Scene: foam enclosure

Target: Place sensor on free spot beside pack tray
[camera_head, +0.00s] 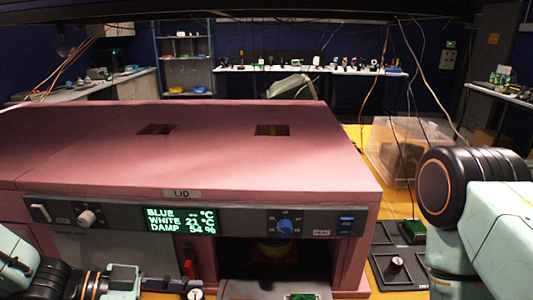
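A small green circuit board (302,297) shows at the bottom edge, on a dark grey surface in front of the enclosure's opening. It is cut off by the frame. Another green board (413,230) sits on a black plate (385,232) on the yellow table to the right. I cannot tell which of these is the sensor, nor pick out the pack tray for certain. My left arm comes in low at the left, and its gripper end (190,292) is partly cut off at the bottom edge; its fingers are unclear. My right arm stands at the right; its gripper is out of frame.
The pink foam enclosure (190,160) fills the middle, with a control panel (120,218) and a dark front opening (285,268). A black plate with a knob (396,264) lies right of it. A clear bin (402,150) stands behind. Cables hang at the right.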

